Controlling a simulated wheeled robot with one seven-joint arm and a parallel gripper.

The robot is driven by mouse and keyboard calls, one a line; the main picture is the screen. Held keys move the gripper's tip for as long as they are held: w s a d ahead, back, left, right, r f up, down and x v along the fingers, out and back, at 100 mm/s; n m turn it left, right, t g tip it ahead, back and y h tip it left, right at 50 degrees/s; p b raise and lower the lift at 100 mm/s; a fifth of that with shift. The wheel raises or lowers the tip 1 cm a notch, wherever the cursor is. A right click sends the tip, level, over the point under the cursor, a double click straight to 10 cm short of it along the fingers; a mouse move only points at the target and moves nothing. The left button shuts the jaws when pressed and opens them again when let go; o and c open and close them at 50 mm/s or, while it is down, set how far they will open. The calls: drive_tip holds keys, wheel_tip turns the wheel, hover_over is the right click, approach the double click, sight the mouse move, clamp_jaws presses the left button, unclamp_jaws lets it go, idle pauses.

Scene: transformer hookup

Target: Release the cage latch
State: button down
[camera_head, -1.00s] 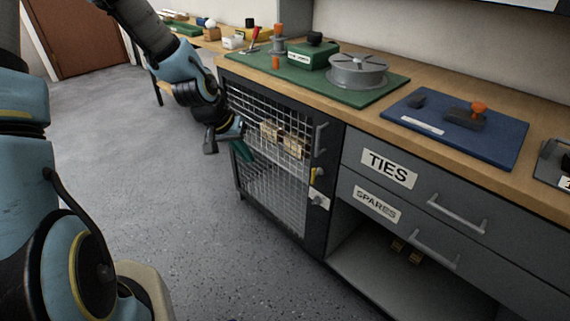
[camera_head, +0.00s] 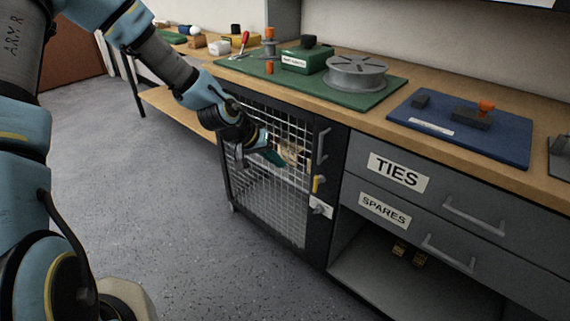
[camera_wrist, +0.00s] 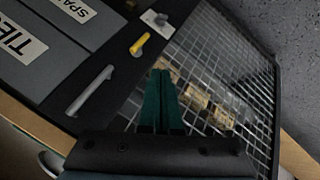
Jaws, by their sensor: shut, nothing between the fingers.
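The cage (camera_head: 262,205) is a dark-framed cabinet with a wire mesh door under the bench, and the door is closed. Its latch (camera_head: 317,184) is a small yellow lever on the right frame, below a grey door handle (camera_head: 322,145). In the wrist view the yellow latch (camera_wrist: 140,43) lies above and left of my fingertips, with the grey handle (camera_wrist: 90,90) to the left. My gripper (camera_head: 282,161) is shut and empty, in front of the mesh and left of the latch, apart from it. Its green fingers (camera_wrist: 161,75) lie side by side in the wrist view. Brass-coloured blocks (camera_wrist: 193,98) show behind the mesh.
A white tag (camera_head: 321,207) sits below the latch. Right of the cage are the TIES drawer (camera_head: 425,190) and SPARES drawer (camera_head: 408,222) with protruding handles. A green mat (camera_head: 305,92) and a blue mat (camera_head: 462,128) lie on the bench. The floor (camera_head: 160,240) in front is clear.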

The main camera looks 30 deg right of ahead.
drive_tip(key=s+d+f+p, duration=0.1)
drive_tip(key=s+d+f, duration=0.2)
drive_tip(key=d+f, duration=0.3)
drive_tip(key=shift+d+f, duration=0.25)
drive_tip(key=shift+d, duration=0.65)
